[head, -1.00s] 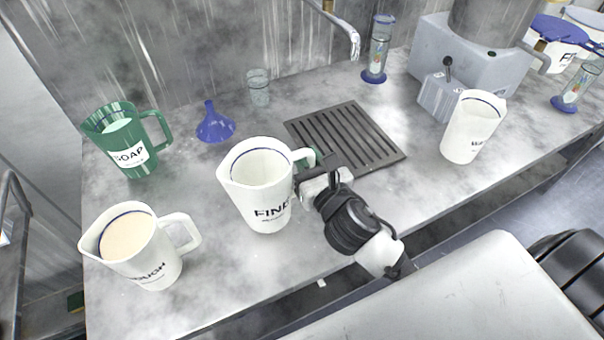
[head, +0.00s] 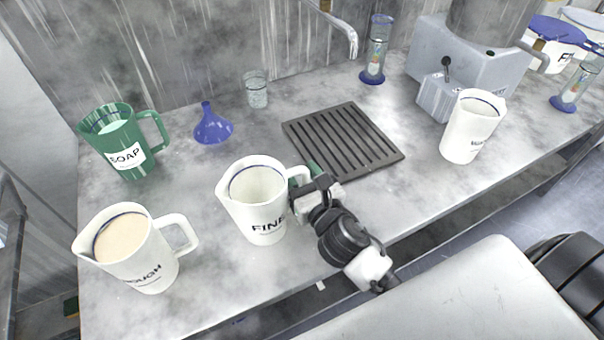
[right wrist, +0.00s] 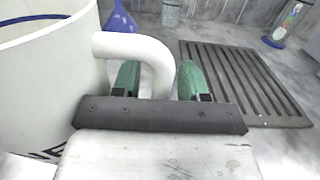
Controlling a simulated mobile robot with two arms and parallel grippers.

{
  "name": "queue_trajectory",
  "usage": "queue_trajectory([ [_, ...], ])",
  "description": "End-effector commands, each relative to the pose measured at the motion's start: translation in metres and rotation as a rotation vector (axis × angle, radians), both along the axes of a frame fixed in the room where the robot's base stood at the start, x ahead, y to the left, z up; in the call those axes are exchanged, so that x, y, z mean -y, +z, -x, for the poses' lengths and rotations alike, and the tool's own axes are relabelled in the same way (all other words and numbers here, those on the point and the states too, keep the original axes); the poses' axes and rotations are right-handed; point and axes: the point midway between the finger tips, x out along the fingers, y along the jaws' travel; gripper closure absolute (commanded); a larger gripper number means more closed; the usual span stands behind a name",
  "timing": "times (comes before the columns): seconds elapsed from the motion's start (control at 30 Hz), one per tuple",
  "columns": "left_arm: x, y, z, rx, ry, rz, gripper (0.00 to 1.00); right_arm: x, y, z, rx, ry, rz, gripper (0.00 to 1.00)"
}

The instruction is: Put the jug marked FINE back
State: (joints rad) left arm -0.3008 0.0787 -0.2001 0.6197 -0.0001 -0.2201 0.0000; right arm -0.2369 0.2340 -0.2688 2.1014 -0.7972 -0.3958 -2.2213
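The white jug marked FINE (head: 258,203) stands upright on the grey counter, in the front middle of the head view, its handle to the right. It fills the left of the right wrist view (right wrist: 45,85). My right gripper (head: 302,182) is at the handle. In the right wrist view its green fingers (right wrist: 158,80) are on either side of the handle (right wrist: 150,50), with a small gap visible, so it looks open around it. No contents show inside the jug. My left gripper is not in view.
A ROUGH jug (head: 135,250) with tan contents stands close at left, with a green SOAP jug (head: 122,145) behind. A blue funnel (head: 212,127), a glass beaker (head: 256,92) and a dark slatted rack (head: 343,140) lie behind. Another white jug (head: 470,128) stands at right.

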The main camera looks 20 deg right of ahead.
Motion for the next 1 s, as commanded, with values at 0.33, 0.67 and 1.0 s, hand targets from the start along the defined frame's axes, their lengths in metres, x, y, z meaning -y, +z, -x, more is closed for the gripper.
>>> queue_trajectory([
  [0.33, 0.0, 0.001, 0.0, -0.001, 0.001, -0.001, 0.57, 0.0, 0.002, 0.002, -0.001, 0.0, 0.001, 0.57],
  [0.67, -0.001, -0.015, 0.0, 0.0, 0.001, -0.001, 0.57, 0.003, -0.001, 0.066, -0.004, 0.0, 0.0, 0.57],
  [1.0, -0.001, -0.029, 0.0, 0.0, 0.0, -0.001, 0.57, 0.004, 0.001, 0.115, 0.0, -0.001, 0.0, 0.57],
])
